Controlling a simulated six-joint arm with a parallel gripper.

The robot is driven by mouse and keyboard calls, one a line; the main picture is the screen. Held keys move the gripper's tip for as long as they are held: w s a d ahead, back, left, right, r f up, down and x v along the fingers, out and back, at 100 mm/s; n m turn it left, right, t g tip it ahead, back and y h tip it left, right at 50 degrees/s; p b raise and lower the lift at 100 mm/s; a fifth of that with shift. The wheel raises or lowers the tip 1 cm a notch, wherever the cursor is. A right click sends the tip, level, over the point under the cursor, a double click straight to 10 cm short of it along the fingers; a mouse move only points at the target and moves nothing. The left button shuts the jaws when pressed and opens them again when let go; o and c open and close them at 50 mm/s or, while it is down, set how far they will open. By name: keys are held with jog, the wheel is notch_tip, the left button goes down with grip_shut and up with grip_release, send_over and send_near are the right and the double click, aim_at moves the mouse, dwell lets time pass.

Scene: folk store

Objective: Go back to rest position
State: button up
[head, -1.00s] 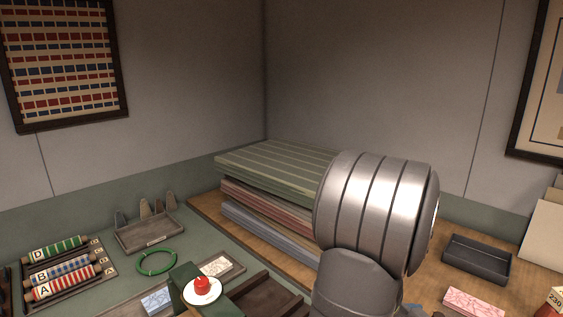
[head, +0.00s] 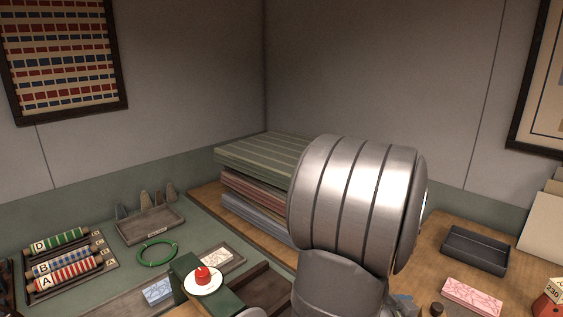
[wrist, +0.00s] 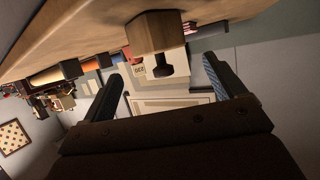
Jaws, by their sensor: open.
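My gripper (wrist: 168,85) shows in the wrist view with its two dark fingers spread wide apart. Nothing is between the fingertips within their grip. A wooden block (wrist: 152,32) and a dark knob-shaped thing (wrist: 164,66) appear beyond the fingers, near the wooden table edge (wrist: 85,45). In the head view my arm's large metal joint fills the lower middle right, and my gripper's fingers cannot be made out there.
Stacked striped cloths (head: 255,152) lie behind my arm. A dark empty tray (head: 474,250) and a pink patterned block (head: 472,295) are on its right. On the left are labelled rolls (head: 68,272), a green ring (head: 158,252) and a red object on a white disc (head: 203,275).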

aim_at(433, 314)
jog(key=x, duration=0.6)
jog(key=shift+d, duration=0.15)
jog(key=r, duration=0.4)
jog(key=shift+s+r, duration=0.3)
jog(key=s+d+r, duration=0.3)
jog(key=s+r, duration=0.4)
jog(key=s, duration=0.4)
jog(key=w+d+m+g, duration=0.1)
jog(key=w+d, duration=0.4)
jog(key=w, duration=0.5)
jog(key=w+d+r+m+g+h, duration=0.1)
jog(key=w+d+m+g, duration=0.1)
jog(key=w+d, duration=0.4)
jog(key=shift+w+r+g, duration=0.15)
jog(key=shift+w+g, duration=0.25)
jog(key=shift+w, duration=1.6)
jog(key=shift+d, duration=0.1)
